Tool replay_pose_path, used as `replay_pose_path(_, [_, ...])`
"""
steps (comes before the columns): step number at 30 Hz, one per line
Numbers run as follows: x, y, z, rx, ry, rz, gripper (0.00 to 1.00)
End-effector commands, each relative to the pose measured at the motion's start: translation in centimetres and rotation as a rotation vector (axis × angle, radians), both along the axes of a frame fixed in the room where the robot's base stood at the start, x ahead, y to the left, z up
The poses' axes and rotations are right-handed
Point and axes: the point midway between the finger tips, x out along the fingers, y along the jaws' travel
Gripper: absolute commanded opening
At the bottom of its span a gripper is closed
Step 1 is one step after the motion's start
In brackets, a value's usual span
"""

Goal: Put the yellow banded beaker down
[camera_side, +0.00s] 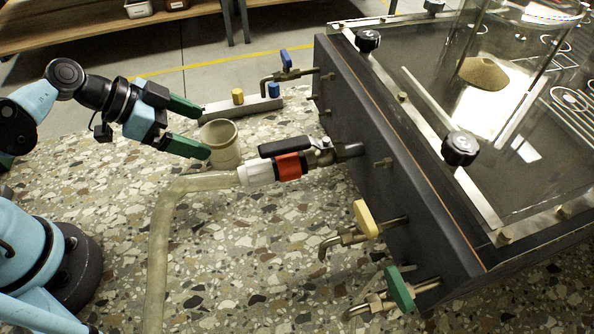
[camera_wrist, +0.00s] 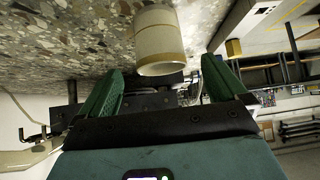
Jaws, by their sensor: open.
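The beaker (camera_side: 222,146) is a pale cream cup standing upright on the speckled terrazzo top, left of the tank's front panel. In the wrist view the beaker (camera_wrist: 160,38) shows a thin yellowish band and appears upside down, as the picture is inverted. My gripper (camera_side: 205,132) is open, its two green fingers spread wide. The beaker stands at and just past the fingertips. In the wrist view my gripper (camera_wrist: 163,70) shows clear gaps to the beaker on both sides, and it holds nothing.
A grey rail (camera_side: 243,108) with yellow and blue knobs lies behind the beaker. A hose (camera_side: 165,225) with a red-collared valve (camera_side: 288,167) runs close in front of it. The dark tank (camera_side: 400,190) with coloured taps fills the right. Open terrazzo lies at the front.

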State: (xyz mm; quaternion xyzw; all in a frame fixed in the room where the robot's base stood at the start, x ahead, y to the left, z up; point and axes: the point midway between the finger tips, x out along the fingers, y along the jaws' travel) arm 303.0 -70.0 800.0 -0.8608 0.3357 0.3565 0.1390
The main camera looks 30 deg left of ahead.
Motion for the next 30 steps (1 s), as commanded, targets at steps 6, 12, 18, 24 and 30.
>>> replay_pose_path(6, [0.5, -0.5, -0.4, 0.001, 0.0, -0.004, 0.99])
replay_pose_path(12, [1.8, -1.6, -1.1, 0.001, 0.0, -0.004, 0.99])
replay_pose_path(18, [2.8, -2.5, -2.1, 0.0, 0.0, -0.003, 0.99])
replay_pose_path(24, [3.2, -2.9, -2.8, 0.0, 0.0, -0.001, 0.99])
replay_pose_path(30, [3.3, -3.0, -2.9, 0.001, 0.0, -0.001, 0.99])
